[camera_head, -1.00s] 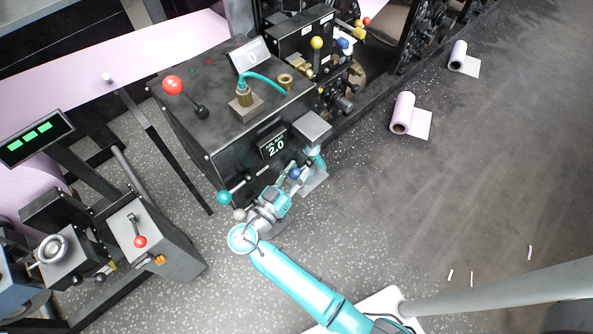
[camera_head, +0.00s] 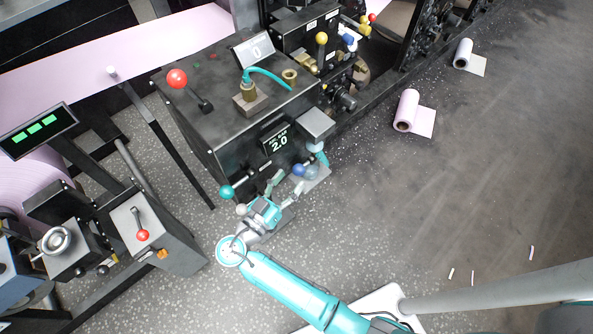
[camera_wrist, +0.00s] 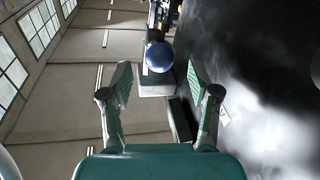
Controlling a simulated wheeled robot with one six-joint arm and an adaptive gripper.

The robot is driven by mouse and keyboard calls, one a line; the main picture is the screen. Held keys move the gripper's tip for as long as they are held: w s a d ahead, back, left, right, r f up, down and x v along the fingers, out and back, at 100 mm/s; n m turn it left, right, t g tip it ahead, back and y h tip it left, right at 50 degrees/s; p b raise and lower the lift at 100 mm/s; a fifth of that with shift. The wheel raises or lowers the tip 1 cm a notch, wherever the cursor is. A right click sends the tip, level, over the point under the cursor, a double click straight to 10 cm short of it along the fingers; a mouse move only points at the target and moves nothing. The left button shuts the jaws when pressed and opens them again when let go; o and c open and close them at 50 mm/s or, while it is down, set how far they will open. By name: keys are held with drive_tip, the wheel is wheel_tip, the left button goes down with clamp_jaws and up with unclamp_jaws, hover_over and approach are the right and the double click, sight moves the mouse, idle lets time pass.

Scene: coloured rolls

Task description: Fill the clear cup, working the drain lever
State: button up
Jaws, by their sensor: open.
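A lever with a blue ball knob (camera_head: 298,170) sticks out from the front of the black machine. The knob also shows in the wrist view (camera_wrist: 158,57), ahead and between the fingers. My gripper (camera_head: 289,182) is open and empty, just short of the knob and apart from it. In the wrist view its two fingers (camera_wrist: 158,80) are spread wide. Right of the knob, under a grey box, is a pale, see-through shape (camera_head: 315,147) with a teal part below it. It may be the clear cup, but its outline and any contents are too small to tell.
A second lever console (camera_head: 150,235) stands at left. Pink rolls (camera_head: 407,110) lie on the floor. The floor at right is largely clear.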

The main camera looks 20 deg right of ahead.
sight(295, 174)
drive_tip(key=v, duration=0.6)
drive_tip(key=shift+s+a, duration=0.2)
drive_tip(key=shift+a, duration=0.15)
idle(1.0)
drive_tip(key=w+d+n, duration=0.2)
drive_tip(key=d+n, duration=0.1)
drive_tip(key=n, duration=0.6)
drive_tip(key=w+d+n, duration=0.2)
drive_tip(key=d+n, duration=0.1)
drive_tip(key=n, duration=0.6)
drive_tip(key=w+d+r+n, duration=0.1)
drive_tip(key=d+n, duration=0.3)
drive_tip(key=n, duration=0.5)
drive_tip(key=shift+w+d+g+y, duration=0.15)
drive_tip(key=shift+w+g+y, duration=0.15)
drive_tip(key=shift+w+g, duration=0.1)
